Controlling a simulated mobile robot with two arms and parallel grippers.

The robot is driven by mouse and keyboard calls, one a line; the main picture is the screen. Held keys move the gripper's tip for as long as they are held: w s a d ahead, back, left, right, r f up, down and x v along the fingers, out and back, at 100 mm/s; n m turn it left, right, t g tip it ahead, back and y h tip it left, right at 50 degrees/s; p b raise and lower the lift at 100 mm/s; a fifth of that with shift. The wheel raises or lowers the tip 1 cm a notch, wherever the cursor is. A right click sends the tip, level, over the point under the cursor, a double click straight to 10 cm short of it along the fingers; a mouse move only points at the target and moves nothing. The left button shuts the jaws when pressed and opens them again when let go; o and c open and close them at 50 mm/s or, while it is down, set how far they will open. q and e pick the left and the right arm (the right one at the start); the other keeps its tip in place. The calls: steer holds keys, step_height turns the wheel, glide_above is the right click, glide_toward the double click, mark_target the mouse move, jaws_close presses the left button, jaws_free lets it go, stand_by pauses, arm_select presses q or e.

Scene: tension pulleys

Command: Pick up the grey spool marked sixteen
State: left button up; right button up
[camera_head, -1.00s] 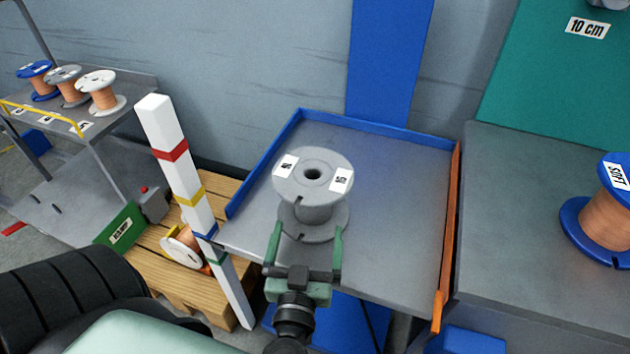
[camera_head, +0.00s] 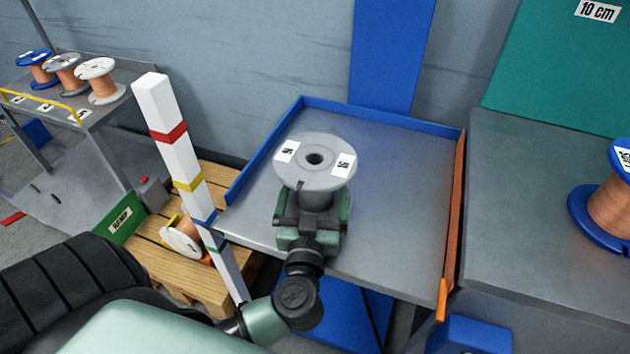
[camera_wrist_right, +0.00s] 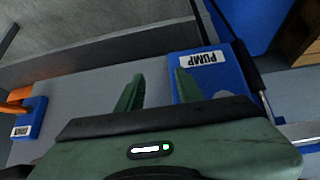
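The grey spool (camera_head: 314,150) stands upright on the grey table. Its top flange has a dark centre hole and two white labels, which seem to read 16. My left gripper (camera_head: 313,205) is at the spool's near side, its green fingers apart on either side of the core, below the top flange. The fingertips are partly hidden under the flange, and I see no clear contact. The gripper hides most of the lower flange. In the right wrist view my right gripper (camera_wrist_right: 158,90) is open and empty, away from the spool.
The table (camera_head: 400,190) has a blue rim and an orange right edge. A striped post (camera_head: 178,150) stands close on its left. A blue spool (camera_head: 605,205) sits on the right bench. Several spools stand on the left shelf. A blue PUMP box (camera_wrist_right: 215,85) is near my right gripper.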

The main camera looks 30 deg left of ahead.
arm_select(q)
steer(key=c, duration=1.9)
steer(key=shift+r, duration=0.15)
